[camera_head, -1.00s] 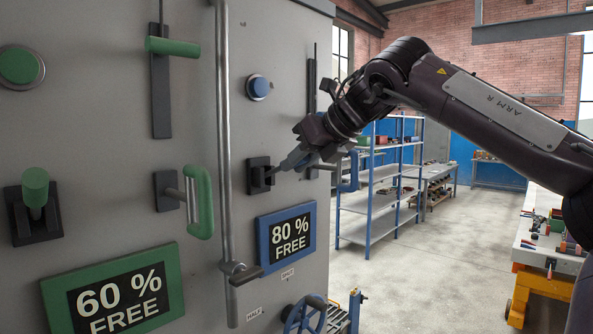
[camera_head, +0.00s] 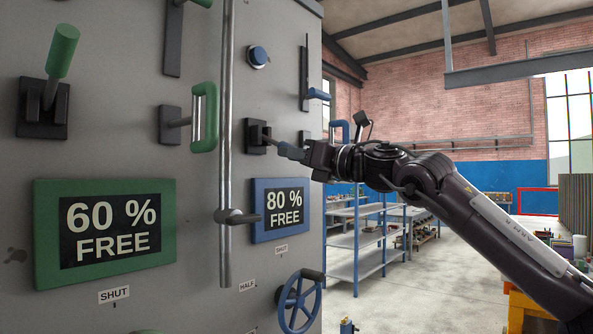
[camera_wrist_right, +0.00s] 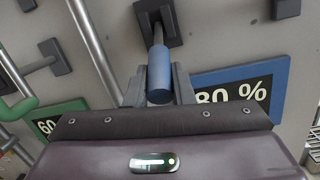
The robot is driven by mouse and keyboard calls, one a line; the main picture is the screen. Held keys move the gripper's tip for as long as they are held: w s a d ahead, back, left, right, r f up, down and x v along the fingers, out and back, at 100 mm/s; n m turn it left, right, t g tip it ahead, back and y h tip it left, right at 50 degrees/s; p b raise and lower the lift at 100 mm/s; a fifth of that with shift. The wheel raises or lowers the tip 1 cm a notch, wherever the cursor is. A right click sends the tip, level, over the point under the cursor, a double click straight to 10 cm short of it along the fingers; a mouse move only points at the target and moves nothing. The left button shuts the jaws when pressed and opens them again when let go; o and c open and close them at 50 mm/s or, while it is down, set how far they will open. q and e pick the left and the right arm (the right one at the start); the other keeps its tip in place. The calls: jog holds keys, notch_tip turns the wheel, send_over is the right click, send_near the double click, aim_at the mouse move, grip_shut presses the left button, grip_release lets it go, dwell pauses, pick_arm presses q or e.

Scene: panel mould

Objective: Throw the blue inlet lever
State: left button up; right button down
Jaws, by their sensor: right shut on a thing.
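The blue inlet lever has a blue cylindrical grip (camera_wrist_right: 159,75) on a metal shaft, set in a black bracket (camera_head: 256,136) on the grey panel. My right gripper (camera_head: 288,151) is shut on the blue grip. In the right wrist view, the grip lies between the two fingers (camera_wrist_right: 158,88). In the head view, the shaft sticks out from the bracket and slopes slightly down to the right, and the fingers largely hide the grip. My left gripper is not in view.
A blue-framed "80 % FREE" display (camera_head: 282,210) sits just below the lever. A vertical metal rod (camera_head: 226,120) stands left of it. A blue handwheel (camera_head: 300,303) is lower down. A green lever (camera_head: 62,52) and green-framed display (camera_head: 106,231) are further left.

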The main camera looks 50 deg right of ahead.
jog(key=shift+w+f+t+b, duration=0.25)
jog(key=shift+f+t+b, duration=0.35)
jog(key=shift+b, duration=0.1)
jog(key=shift+w, duration=0.1)
jog(key=c, duration=1.3)
grip_release()
jog(key=shift+o, duration=0.2)
jog(key=shift+f, duration=0.1)
